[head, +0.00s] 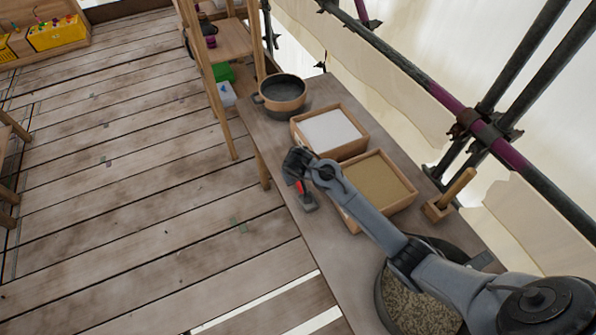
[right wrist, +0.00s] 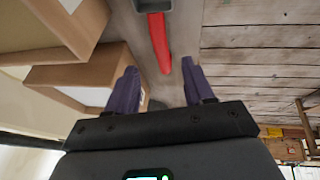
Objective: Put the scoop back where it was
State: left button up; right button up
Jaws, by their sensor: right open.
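The scoop has a red handle (head: 300,187) and a grey head (head: 309,203). It lies on the narrow bench, beside the left side of the sand-filled tray (head: 379,183). In the right wrist view the red handle (right wrist: 158,42) points toward my gripper, and the grey head is cut off at the top edge. My right gripper (head: 292,176) is open above the handle end. In the right wrist view the handle's tip shows between the parted fingertips (right wrist: 160,67), not gripped; the height gap is unclear. My left gripper is out of view.
A tray of white powder (head: 330,131) and a dark round pot (head: 284,93) stand farther back. A gravel tub (head: 412,305) is at the near end under my right arm. A wooden block with an upright handle (head: 437,209) stands on the right edge. Scaffold poles run along the right.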

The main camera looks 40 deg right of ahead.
jog(key=s+a+r+n+y, duration=0.1)
jog(key=s+a, duration=0.3)
jog(key=s, duration=0.6)
jog(key=s+a+r+n+y, duration=0.1)
jog(key=s+a, duration=0.3)
jog(key=s, duration=0.6)
jog(key=s+a+r+n+y, duration=0.1)
jog(key=s+a, duration=0.3)
jog(key=s, duration=0.6)
jog(key=shift+a+r+n, duration=0.25)
jog(key=shift+r+n, duration=0.2)
jog(key=shift+n, duration=0.15)
jog(key=shift+r+p, duration=0.1)
jog(key=shift+p, duration=0.2)
